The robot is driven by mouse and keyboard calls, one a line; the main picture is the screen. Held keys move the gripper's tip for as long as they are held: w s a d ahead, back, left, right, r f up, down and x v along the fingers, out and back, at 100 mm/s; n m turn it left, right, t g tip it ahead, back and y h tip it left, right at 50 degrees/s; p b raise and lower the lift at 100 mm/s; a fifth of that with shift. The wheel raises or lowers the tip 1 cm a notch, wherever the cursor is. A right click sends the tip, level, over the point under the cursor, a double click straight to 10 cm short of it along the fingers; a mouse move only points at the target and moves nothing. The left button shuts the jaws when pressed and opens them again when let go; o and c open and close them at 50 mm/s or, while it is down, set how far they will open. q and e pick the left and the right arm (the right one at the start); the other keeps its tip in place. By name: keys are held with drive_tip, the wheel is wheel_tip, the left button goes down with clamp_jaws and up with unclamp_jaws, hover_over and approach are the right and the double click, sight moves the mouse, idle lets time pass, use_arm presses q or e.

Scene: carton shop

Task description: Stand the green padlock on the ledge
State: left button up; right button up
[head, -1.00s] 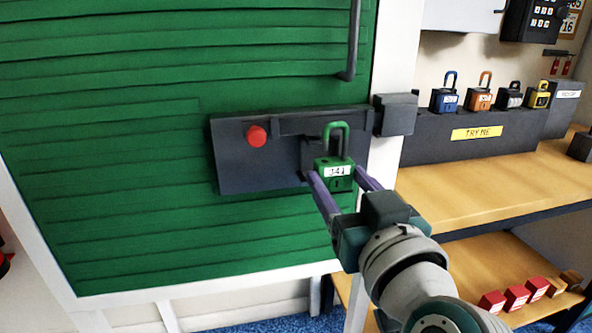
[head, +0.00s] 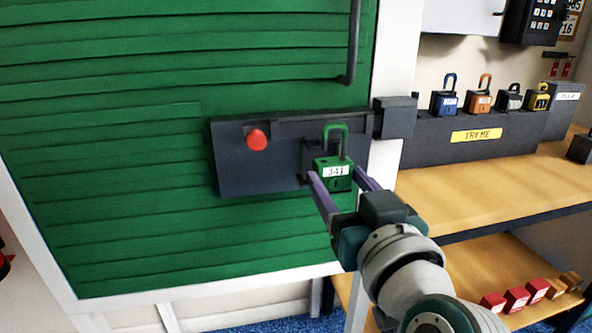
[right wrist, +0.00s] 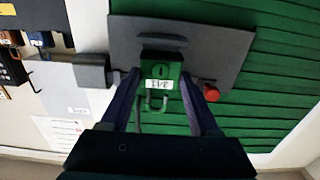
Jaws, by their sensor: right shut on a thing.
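The green padlock (head: 333,174) is upright between the purple fingers of my right gripper (head: 339,188), which are shut on its body. Its white label reads 341. Its green shackle points up, and its left leg seems to end above the body. The padlock is in front of a dark grey plate (head: 232,165) on the green slatted door; I cannot tell whether they touch. In the right wrist view, the padlock (right wrist: 160,72) shows between the fingers. I cannot tell for sure which surface is the ledge. My left gripper is out of view.
A red knob (head: 257,139) sticks out of the plate, left of the padlock. A dark block (head: 395,116) sits at the door's right edge. To the right, blue, orange, black and yellow padlocks stand on a dark stand (head: 425,150) marked TRY ME, above a mostly clear wooden bench (head: 470,190).

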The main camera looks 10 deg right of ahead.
drive_tip(key=shift+w, duration=0.15)
drive_tip(key=shift+w+b, duration=0.4)
drive_tip(key=shift+w, duration=0.4)
drive_tip(key=shift+w+r, duration=0.1)
drive_tip(key=shift+w, duration=0.15)
drive_tip(key=shift+w+a+b, duration=0.1)
drive_tip(key=shift+w+b, duration=0.2)
drive_tip(key=shift+w, duration=0.35)
idle(0.5)
drive_tip(key=shift+w, duration=0.4)
idle(0.5)
drive_tip(key=shift+f, duration=0.25)
idle(0.6)
